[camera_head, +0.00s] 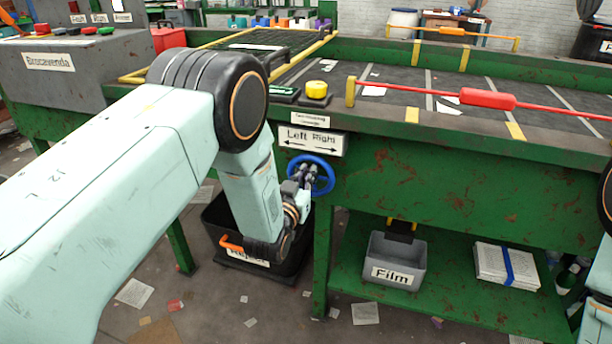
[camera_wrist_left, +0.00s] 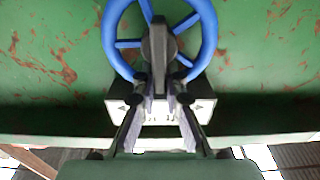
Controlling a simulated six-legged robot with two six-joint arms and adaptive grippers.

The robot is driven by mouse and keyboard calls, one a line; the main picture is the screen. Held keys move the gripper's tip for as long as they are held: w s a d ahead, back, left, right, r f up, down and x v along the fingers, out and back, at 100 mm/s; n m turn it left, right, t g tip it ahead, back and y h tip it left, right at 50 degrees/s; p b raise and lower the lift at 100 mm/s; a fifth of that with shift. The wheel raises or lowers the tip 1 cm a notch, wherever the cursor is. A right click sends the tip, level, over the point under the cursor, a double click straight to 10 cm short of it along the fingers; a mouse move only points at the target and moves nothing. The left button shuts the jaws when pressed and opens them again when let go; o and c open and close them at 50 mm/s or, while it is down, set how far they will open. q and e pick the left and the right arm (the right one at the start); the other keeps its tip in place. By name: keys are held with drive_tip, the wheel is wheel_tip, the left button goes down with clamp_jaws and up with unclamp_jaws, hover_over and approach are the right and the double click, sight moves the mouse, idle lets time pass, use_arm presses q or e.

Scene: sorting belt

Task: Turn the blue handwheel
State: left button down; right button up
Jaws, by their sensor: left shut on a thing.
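The blue handwheel (camera_head: 323,165) is mounted on the front of the green belt frame, just below a "Left Right" sign with a double arrow. My left gripper (camera_head: 306,177) is at the wheel's lower left in the head view. In the left wrist view, the blue handwheel (camera_wrist_left: 206,35) fills the upper middle, with several spokes and a dark grey centre part. My left gripper (camera_wrist_left: 160,85) has its two fingers on either side of that grey part and is shut on it. Part of the wheel's lower rim is hidden behind the fingers. My right gripper is not in view.
A black bin (camera_head: 213,214) with an orange handle stands on the floor under my left forearm. A yellow button (camera_head: 316,90) and a red bar (camera_head: 488,100) sit above the wheel. A grey "Film" box (camera_head: 377,247) and a paper stack (camera_head: 507,263) lie on the lower shelf.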

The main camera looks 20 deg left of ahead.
use_arm(q)
drive_tip(key=shift+s+f+n, duration=0.2)
drive_tip(key=shift+f+n, duration=0.1)
drive_tip(key=shift+f, duration=0.15)
drive_tip(key=shift+a+f+n+p, duration=0.15)
drive_tip(key=shift+a+n+p, duration=0.15)
drive_tip(key=shift+n, duration=1.2)
drive_tip(key=shift+a+f+n+p, duration=0.2)
drive_tip(key=shift+n+p, duration=0.15)
drive_tip(key=shift+n, duration=1.15)
drive_tip(key=shift+a+f+n+p, duration=0.2)
drive_tip(key=shift+n+p, duration=0.1)
drive_tip(key=shift+n, duration=1.2)
drive_tip(key=c, duration=1.4)
unclamp_jaws()
drive_tip(key=shift+w+r, duration=0.1)
drive_tip(key=shift+w, duration=0.05)
drive_tip(key=shift+a+r, duration=0.1)
